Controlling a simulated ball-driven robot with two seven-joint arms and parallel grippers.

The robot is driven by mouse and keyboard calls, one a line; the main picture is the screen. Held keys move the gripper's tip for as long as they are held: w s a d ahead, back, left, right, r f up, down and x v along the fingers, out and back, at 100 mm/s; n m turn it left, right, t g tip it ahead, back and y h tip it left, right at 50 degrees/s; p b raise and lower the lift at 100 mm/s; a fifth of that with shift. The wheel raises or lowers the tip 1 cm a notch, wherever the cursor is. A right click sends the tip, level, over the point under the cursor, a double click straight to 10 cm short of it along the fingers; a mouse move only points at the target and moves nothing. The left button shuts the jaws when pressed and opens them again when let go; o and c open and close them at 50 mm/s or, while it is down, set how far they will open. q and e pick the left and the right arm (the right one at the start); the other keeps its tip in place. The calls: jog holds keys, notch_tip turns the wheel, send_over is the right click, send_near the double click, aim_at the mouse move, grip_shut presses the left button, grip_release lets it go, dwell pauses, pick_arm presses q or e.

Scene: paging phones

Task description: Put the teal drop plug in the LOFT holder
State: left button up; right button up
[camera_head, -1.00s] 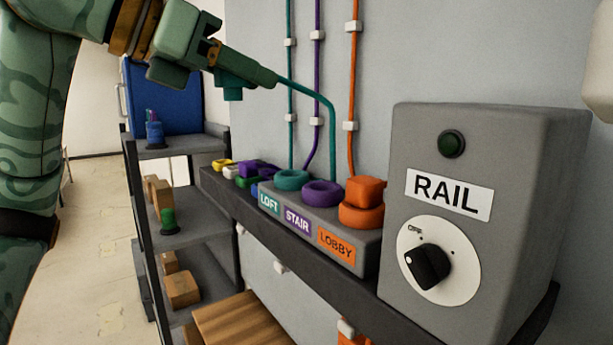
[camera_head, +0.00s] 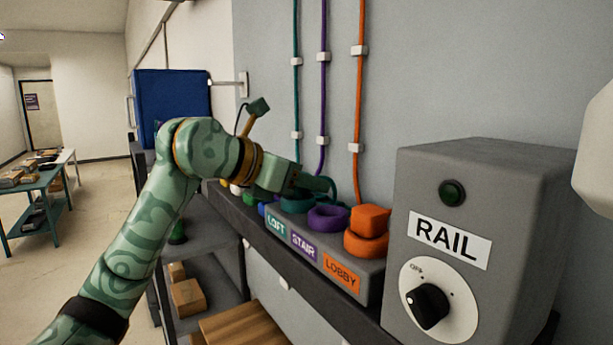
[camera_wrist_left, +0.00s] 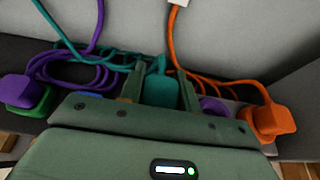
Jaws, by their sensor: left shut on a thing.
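The teal drop plug (camera_wrist_left: 161,89) is between the two fingers of my left gripper (camera_wrist_left: 160,92), which is shut on it. In the head view my left gripper (camera_head: 308,187) is low over the teal ring of the LOFT holder (camera_head: 297,204), and its fingers hide most of the plug. A teal cord (camera_head: 331,187) curves beside the fingertips. I cannot tell whether the plug is inside the ring or just above it. The LOFT label (camera_head: 276,225) is on the front of the grey block. My right gripper is not in view.
The empty purple STAIR ring (camera_head: 327,217) sits just right of the LOFT holder. An orange plug (camera_head: 370,220) sits in the LOBBY ring (camera_head: 366,244). A grey RAIL box (camera_head: 450,180) stands at the right. Coiled purple cord (camera_wrist_left: 75,73) lies on the shelf at left.

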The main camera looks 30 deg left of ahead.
pick_arm(q)
jog(key=shift+a, duration=0.1)
jog(key=shift+f+b, duration=0.3)
jog(key=shift+f, duration=0.05)
jog(key=o, duration=1)
jog(key=shift+r, duration=0.1)
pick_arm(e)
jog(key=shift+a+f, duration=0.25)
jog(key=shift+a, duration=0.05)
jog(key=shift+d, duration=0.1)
pick_arm(q)
jog(key=shift+s+r+p, duration=0.15)
jog(key=shift+r+p, duration=0.15)
jog(key=shift+r, duration=0.1)
jog(key=b+v, duration=0.3)
jog(key=v, duration=0.8)
jog(key=shift+s+a, duration=0.1)
jog(key=shift+s, duration=0.2)
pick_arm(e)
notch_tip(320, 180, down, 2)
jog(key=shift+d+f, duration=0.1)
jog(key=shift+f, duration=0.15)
